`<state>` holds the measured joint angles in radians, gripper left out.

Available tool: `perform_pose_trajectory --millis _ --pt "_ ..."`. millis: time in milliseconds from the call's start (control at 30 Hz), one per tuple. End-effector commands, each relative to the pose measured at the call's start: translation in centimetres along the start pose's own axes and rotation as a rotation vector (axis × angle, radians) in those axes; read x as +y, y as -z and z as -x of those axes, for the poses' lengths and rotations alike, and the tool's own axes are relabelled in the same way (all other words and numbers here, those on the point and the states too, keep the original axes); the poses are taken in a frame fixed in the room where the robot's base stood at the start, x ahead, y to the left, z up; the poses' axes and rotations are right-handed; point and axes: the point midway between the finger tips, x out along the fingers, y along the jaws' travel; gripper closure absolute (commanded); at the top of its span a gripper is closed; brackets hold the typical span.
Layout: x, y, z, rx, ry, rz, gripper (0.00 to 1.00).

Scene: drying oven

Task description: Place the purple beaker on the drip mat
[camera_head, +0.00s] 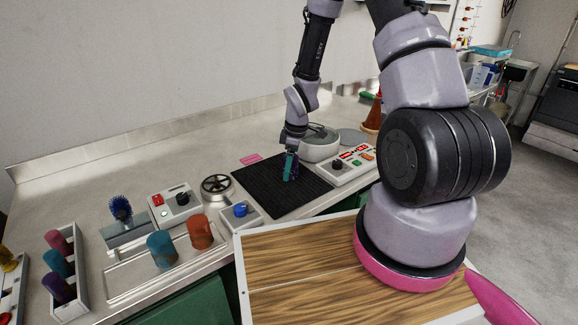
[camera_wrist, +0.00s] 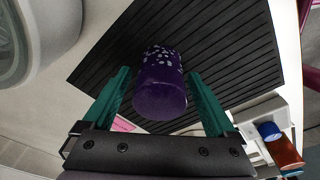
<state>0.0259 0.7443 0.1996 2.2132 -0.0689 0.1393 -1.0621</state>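The purple beaker (camera_wrist: 160,85), dark with pale speckles at one end, is over the black ribbed drip mat (camera_wrist: 235,62) in the wrist view. It appears to rest on the mat, though its contact is hidden. My gripper (camera_head: 290,173) is low over the middle of the drip mat (camera_head: 262,188) in the head view and hides most of the beaker. In the wrist view the teal fingers of my gripper (camera_wrist: 158,75) stand on both sides of the beaker, with narrow gaps showing, so it looks open around it.
A round grey-white device (camera_head: 319,146) and a control box (camera_head: 350,165) stand close behind and right of the mat. A blue-knobbed box (camera_head: 240,215) is at its front left. A tray (camera_head: 125,280) holds blue and orange beakers; a rack (camera_head: 81,262) holds several more.

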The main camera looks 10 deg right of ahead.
Motion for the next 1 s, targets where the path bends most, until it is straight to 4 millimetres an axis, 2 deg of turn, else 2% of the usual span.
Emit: perform_pose_trajectory --millis 133,233,500,700,800,1000 --pt "0.0 0.1 0.4 0.001 -0.002 0.001 0.08" --pt "0.1 0.1 1.5 0.002 -0.002 -0.001 0.08" --pt "0.2 0.0 7.2 0.002 -0.005 -0.001 0.08" --pt "0.1 0.1 10.7 0.002 -0.003 -0.001 0.08" --pt "0.1 0.0 11.7 0.001 -0.002 -0.002 0.08" --pt "0.0 0.1 12.5 0.000 -0.002 -0.002 0.08"
